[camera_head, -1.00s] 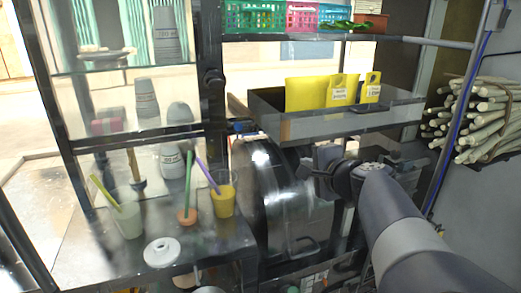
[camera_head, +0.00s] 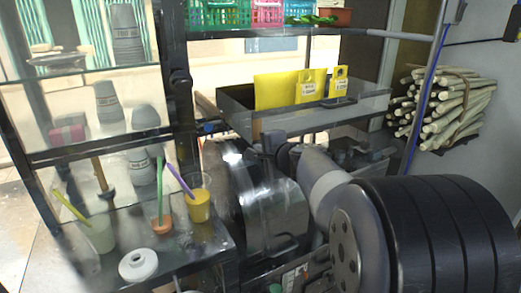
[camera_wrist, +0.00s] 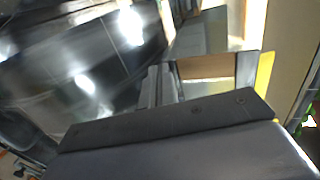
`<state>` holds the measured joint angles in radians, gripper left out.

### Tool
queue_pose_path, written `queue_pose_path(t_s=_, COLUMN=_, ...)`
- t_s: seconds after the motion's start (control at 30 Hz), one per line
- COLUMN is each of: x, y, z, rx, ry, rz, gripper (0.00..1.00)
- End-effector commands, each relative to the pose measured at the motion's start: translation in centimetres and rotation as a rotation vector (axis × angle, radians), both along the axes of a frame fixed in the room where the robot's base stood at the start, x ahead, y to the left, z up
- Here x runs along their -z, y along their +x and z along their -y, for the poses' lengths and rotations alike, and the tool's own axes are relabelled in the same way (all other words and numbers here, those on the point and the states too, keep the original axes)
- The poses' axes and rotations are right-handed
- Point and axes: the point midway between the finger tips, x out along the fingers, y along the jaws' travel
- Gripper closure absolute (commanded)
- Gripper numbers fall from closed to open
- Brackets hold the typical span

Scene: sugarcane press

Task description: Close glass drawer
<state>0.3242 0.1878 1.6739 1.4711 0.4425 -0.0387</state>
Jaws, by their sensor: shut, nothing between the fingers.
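The glass drawer (camera_head: 325,118) is a see-through tray with a dark metal frame, below the upper shelf. It stands pulled out with its top open, holding yellow packets (camera_head: 276,90) with white labels. My gripper (camera_head: 270,146) is just below the drawer's front left part, in front of the shiny round drum. It is shut and empty. In the wrist view the closed fingers (camera_wrist: 160,84) point toward a tan and grey panel edge, which seems to be the drawer's. I cannot tell whether they touch it.
The shiny drum (camera_head: 265,200) stands below the drawer. On the left, a counter (camera_head: 195,250) holds cups with straws and a white disc. Glass shelves with grey cup stacks (camera_head: 127,35) rise behind it. Sugarcane stalks (camera_head: 445,105) lie at right. Colored baskets (camera_head: 220,14) sit above.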

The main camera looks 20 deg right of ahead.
Motion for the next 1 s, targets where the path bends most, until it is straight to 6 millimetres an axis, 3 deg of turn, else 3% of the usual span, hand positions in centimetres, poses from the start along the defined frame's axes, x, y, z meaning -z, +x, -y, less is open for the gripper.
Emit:
queue_pose_path(t_s=0.17, x=0.0, y=0.4, z=-0.1, rx=0.000, ry=0.000, rz=0.000, gripper=1.00)
queue_pose_path(t_s=0.37, x=0.1, y=2.3, z=-0.4, rx=-0.003, ry=0.000, rz=-0.001, gripper=1.00)
queue_pose_path(t_s=1.0, x=-0.1, y=13.1, z=-1.9, rx=-0.001, ry=0.000, rz=-0.001, gripper=1.00)
